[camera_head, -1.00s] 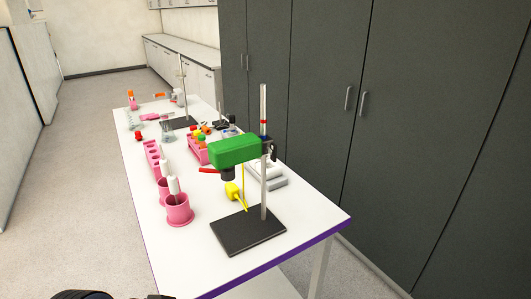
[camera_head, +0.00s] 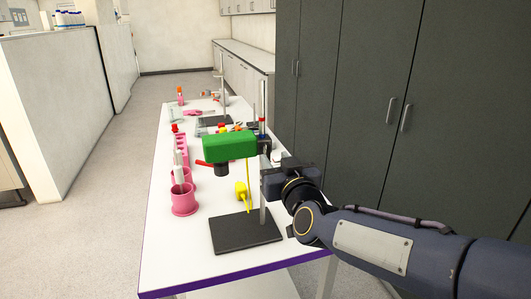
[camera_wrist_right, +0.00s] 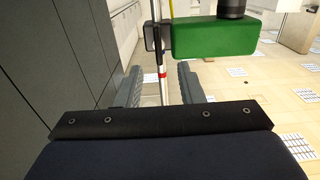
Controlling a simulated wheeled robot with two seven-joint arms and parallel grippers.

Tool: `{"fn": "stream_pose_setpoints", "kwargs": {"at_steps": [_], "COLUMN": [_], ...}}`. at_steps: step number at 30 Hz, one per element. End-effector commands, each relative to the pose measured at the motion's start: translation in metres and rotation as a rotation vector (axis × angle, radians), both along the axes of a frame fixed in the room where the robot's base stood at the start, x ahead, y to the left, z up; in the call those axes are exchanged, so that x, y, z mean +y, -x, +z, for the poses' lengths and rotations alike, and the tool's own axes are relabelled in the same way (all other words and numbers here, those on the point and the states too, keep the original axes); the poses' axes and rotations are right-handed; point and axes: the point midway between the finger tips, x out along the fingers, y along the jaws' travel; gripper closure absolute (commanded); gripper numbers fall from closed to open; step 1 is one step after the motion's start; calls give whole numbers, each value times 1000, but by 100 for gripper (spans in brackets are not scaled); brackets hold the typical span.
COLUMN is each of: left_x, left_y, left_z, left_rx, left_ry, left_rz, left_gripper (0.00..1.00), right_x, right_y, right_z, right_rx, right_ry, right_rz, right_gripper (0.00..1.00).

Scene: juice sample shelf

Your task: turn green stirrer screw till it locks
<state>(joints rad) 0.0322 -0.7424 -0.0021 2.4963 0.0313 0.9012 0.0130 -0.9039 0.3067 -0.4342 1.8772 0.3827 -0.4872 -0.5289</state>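The green stirrer (camera_head: 229,146) hangs from a metal stand post (camera_head: 263,116) above a dark base plate (camera_head: 245,232). A dark clamp piece (camera_head: 264,145) joins it to the post; I cannot make out the screw clearly. In the right wrist view the green stirrer (camera_wrist_right: 213,37) and the dark clamp piece (camera_wrist_right: 152,38) show upside down. My right gripper (camera_head: 270,173) is at the post's right side, just below the clamp. In the wrist view its fingers (camera_wrist_right: 158,80) are apart, with the red-banded post visible between them. My left gripper is out of view.
A yellow piece (camera_head: 241,190) with a thin rod is below the stirrer. Pink holders (camera_head: 184,201) stand to the left on the white table (camera_head: 165,250). A second stand (camera_head: 222,92) is farther back. Grey cabinets (camera_head: 380,60) rise along the right.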

Motion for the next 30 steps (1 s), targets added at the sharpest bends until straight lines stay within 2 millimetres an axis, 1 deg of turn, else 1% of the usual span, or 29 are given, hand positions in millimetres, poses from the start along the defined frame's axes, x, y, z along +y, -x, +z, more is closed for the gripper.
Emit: {"fn": "stream_pose_setpoints", "kwargs": {"at_steps": [1,3,9,13,20,28,30], "left_x": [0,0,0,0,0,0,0], "left_y": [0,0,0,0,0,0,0], "left_z": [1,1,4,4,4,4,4], "left_rx": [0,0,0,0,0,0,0], "left_ry": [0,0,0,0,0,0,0], "left_rz": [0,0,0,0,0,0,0], "left_gripper": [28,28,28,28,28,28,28], "right_x": [3,6,14,16,16,16,16], "right_y": [-10,-21,-43,-49,-50,-49,-49], "right_z": [0,0,0,0,0,0,-1], "right_rx": [0,0,1,2,2,3,3], "right_ry": [3,2,0,0,-2,-1,-1], "right_rz": [-2,-2,1,0,1,1,1], "right_gripper": [65,65,65,65,65,100,100]}}
